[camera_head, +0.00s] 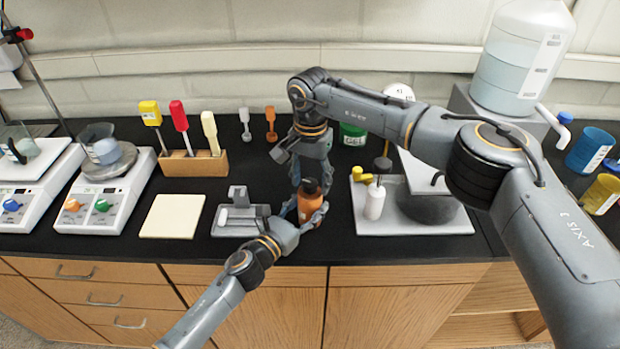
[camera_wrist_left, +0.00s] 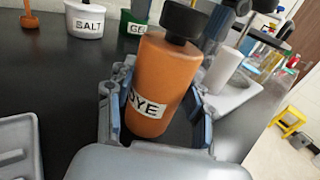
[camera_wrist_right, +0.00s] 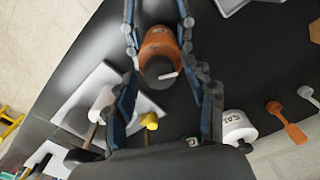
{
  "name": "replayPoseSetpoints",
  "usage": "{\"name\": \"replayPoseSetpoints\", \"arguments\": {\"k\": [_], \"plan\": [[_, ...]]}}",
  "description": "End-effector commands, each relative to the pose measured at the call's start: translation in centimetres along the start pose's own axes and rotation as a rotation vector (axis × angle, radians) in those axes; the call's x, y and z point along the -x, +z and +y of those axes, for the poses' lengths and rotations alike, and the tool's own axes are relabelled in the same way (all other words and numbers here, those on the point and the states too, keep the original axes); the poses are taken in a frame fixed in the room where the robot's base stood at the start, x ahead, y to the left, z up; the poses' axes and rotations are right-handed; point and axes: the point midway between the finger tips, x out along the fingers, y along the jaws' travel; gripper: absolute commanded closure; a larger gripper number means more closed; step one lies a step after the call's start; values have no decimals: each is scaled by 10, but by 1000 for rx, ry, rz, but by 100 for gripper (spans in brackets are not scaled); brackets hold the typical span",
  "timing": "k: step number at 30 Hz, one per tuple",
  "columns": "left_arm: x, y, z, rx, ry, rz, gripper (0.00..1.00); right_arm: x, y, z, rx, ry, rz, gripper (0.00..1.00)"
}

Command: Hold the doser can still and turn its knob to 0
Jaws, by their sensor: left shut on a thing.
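The doser can (camera_head: 309,205) is an orange can labelled DYE, upright near the counter's front edge, with a black knob (camera_wrist_left: 183,20) on top. My left gripper (camera_head: 303,208) is shut around its body, one finger on each side; the can also shows in the left wrist view (camera_wrist_left: 158,75). My right gripper (camera_head: 312,170) points down just above the can. In the right wrist view its fingers are spread on either side of the dark knob (camera_wrist_right: 157,72), which carries a white pointer mark. I cannot tell whether they touch it. No scale numbers are readable.
A grey tray (camera_head: 425,222) with a white bottle (camera_head: 374,203) stands right of the can. A small grey fixture (camera_head: 238,215) and a pale square plate (camera_head: 172,216) lie to the left. A green tub (camera_head: 352,136) and a white SALT tub (camera_wrist_left: 86,20) stand behind.

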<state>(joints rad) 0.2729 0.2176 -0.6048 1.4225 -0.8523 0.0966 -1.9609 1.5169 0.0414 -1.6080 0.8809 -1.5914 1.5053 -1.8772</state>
Motion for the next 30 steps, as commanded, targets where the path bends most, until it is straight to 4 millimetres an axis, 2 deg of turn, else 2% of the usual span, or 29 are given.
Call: {"name": "replayPoseSetpoints", "arguments": {"k": [7,11,24,30], "plan": [[0,0,0,0,1,1,84,1,1,-1,1,-1,-3,45],[0,0,0,1,1,1,84,10,1,-1,2,-1,-2,45],[0,0,0,1,2,1,84,96,1,-1,1,-2,-1,45],[0,0,0,1,2,1,84,117,0,-1,1,0,-1,45]]}}
